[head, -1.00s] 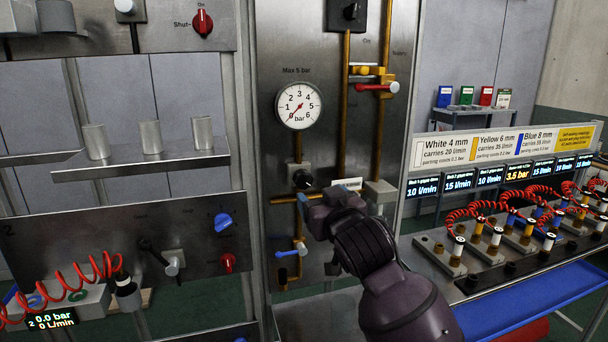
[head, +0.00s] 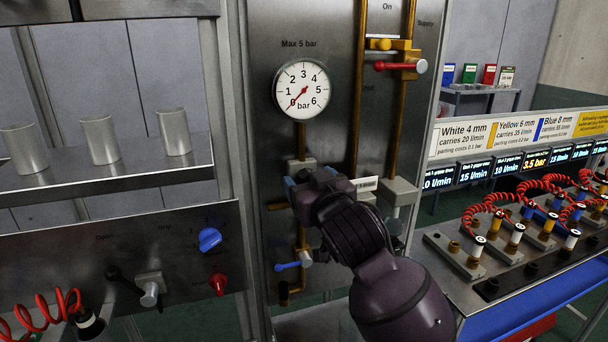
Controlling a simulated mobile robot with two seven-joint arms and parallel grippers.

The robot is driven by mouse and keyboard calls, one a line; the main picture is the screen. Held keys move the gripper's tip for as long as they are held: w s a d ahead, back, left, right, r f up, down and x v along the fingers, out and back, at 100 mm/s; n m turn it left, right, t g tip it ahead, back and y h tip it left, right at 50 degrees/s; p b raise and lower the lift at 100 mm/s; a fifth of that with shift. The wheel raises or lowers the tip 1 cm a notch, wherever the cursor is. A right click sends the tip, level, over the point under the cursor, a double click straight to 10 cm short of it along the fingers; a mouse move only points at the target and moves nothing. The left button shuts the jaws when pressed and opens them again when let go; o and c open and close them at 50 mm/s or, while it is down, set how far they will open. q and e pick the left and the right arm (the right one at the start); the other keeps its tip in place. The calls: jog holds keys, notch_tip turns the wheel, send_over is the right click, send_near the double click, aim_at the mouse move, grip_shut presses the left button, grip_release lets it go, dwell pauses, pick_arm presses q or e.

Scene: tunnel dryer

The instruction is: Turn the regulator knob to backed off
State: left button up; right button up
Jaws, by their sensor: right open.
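The black regulator knob is hidden behind my right gripper. Only the top of its grey regulator body (head: 301,166) shows on the steel panel, below the pressure gauge (head: 301,90). The gauge needle points at about 0 bar. My right gripper (head: 302,184) is open, with its blue-tipped end in front of the place of the knob. My own wrist blocks the view, so I cannot tell whether the fingers are around the knob or touch it. My left gripper is not in view.
A blue lever (head: 288,266) sits just below the gripper. A red-handled valve (head: 400,66) is on the brass pipes at upper right. A shelf with metal cups (head: 100,140) stands left, and a bench with red coiled hoses (head: 490,203) stands right.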

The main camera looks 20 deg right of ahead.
jog(key=shift+w, duration=0.15)
jog(key=shift+c, duration=0.2)
jog(key=c, duration=0.9)
